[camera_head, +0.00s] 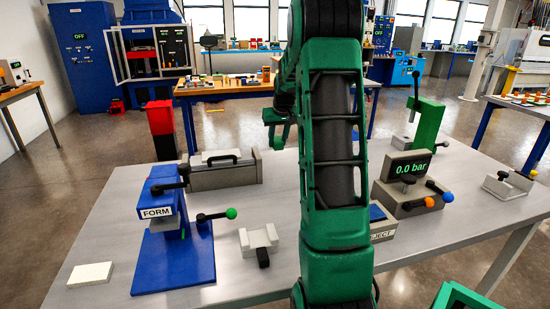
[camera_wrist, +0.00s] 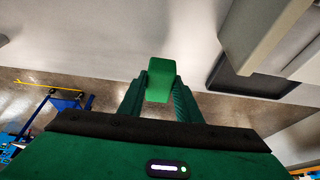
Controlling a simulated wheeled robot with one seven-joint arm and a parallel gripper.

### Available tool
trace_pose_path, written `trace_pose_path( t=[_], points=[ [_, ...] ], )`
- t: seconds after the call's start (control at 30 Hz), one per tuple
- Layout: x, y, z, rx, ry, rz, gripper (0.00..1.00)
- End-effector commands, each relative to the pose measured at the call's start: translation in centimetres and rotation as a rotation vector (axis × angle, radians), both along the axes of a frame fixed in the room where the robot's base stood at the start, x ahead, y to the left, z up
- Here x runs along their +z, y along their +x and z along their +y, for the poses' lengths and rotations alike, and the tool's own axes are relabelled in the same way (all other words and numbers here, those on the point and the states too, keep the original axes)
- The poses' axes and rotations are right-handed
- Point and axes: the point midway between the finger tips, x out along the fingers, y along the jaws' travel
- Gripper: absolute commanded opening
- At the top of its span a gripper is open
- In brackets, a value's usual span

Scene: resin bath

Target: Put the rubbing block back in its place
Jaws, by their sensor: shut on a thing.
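My gripper (camera_wrist: 158,90) is shut on a bright green block (camera_wrist: 161,78), held between its fingertips in the wrist view. It may be the rubbing block, but no label shows. In the head view my gripper (camera_head: 278,125) hangs over the far side of the grey table (camera_head: 285,210), partly behind my arm; the held block is not clear there. The place for the block is not marked; a pale grey U-shaped holder (camera_head: 258,237) with a black handle sits in the front middle, and another pale holder (camera_head: 507,187) sits at the far right.
A blue FORM press (camera_head: 175,240) and pale slab (camera_head: 90,273) stand at left. A grey box (camera_head: 225,178) with a black handle stands near my gripper. A 0.0 bar unit (camera_head: 410,185) and green lever stand (camera_head: 428,125) are at right. My arm hides the table's middle.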

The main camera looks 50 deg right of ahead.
Motion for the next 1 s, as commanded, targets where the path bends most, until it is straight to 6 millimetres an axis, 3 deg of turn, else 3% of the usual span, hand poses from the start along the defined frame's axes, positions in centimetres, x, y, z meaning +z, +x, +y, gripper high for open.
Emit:
trace_pose_path(
  t=[0.53,0.87,0.9,0.97,1.0],
  points=[
    [-5.7,0.0,0.0,0.002,0.0,0.001,0.1],
    [-6.0,0.0,0.0,0.002,-0.001,0.0,0.1],
    [-6.1,0.0,0.0,0.002,-0.001,0.0,0.33],
    [-6.0,0.0,0.0,0.002,-0.001,0.0,0.47],
    [-6.0,0.0,0.0,0.002,-0.001,0.0,0.49]
  ],
)
